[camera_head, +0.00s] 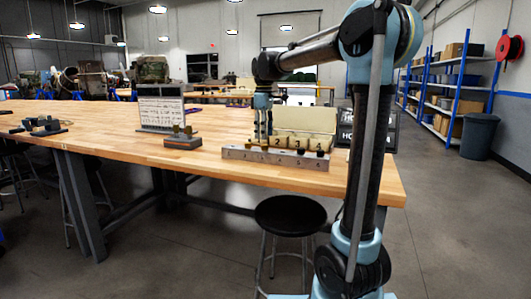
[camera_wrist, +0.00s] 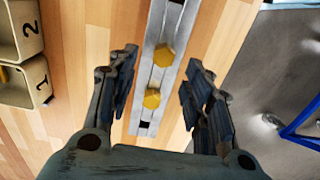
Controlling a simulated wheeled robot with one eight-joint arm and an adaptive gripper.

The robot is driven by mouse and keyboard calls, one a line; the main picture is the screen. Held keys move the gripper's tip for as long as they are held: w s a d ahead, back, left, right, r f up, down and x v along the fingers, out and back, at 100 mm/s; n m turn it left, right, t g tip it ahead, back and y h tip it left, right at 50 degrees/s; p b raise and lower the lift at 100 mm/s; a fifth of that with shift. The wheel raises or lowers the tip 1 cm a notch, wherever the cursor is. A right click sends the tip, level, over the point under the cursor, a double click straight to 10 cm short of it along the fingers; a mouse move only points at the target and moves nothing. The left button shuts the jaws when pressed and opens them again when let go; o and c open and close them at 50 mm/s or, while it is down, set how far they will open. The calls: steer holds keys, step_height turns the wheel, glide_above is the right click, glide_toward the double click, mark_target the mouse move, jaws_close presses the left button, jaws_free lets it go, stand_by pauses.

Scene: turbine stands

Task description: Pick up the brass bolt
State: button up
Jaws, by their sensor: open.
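Yellow brass hex-headed bolts stand in a row in a grey metal rail in the wrist view. My gripper (camera_wrist: 161,58) is open and empty, with one finger on each side of the rail. The middle bolt shows between the fingertips; I cannot tell the height above it. In the head view my gripper (camera_head: 262,134) points down over the bench by the grey rail (camera_head: 275,157); the bolts are not clear there.
Numbered tan bins (camera_head: 292,141) stand behind the rail, and two show at the left of the wrist view (camera_wrist: 22,83). A block with brass pieces (camera_head: 183,142) and a printed board (camera_head: 161,110) stand left on the wooden bench (camera_head: 100,130). A stool (camera_head: 290,215) is below.

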mark_target(265, 145)
steer(key=f, duration=0.4)
steer(key=shift+s+d+f, duration=0.15)
steer(key=shift+s+f, duration=0.1)
steer(key=shift+f, duration=0.15)
jaws_close()
